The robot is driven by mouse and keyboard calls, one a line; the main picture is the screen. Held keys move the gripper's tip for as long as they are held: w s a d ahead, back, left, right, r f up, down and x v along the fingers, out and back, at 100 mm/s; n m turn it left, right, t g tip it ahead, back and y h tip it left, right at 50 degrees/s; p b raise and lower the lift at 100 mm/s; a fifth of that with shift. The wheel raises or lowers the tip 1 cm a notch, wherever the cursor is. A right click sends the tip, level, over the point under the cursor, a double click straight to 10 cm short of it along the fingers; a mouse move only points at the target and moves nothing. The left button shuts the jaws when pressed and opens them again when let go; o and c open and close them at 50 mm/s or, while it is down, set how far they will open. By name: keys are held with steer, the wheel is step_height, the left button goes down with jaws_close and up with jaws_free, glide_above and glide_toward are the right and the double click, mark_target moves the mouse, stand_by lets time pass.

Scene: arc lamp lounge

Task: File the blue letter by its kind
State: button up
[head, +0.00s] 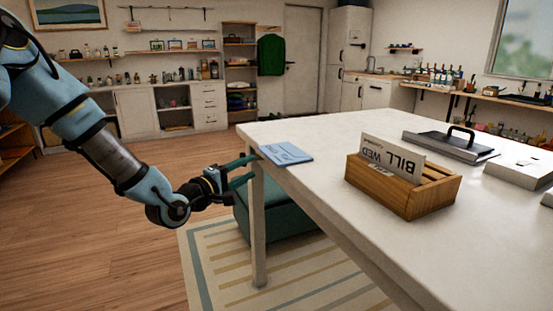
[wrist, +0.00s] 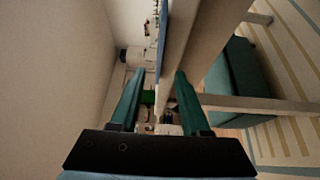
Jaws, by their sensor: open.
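The blue letter (head: 286,154) lies flat on the white table (head: 330,235) at its left corner, its near edge at or slightly past the table edge. Its print is too small to read. In the wrist view it shows edge-on as a thin blue strip (wrist: 162,40). My gripper (head: 254,168) is open beside that corner, its two green fingers pointing at the letter's edge. In the wrist view, the table edge and strip lie ahead between the fingertips (wrist: 160,73); I cannot tell whether they touch.
A grey flat case with a black handle (head: 450,146) and a white box (head: 520,172) stand at the table's back right. A teal ottoman (head: 270,215) is under the table on a striped rug (head: 215,270). The tabletop between letter and wooden box is clear.

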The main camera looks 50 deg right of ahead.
steer(key=p, duration=0.2)
glide_toward(284, 153)
steer(key=w+d, duration=0.3)
steer(key=shift+w+d+f, duration=0.25)
steer(key=shift+w+d, duration=0.05)
steer(key=shift+d, duration=0.1)
jaws_close()
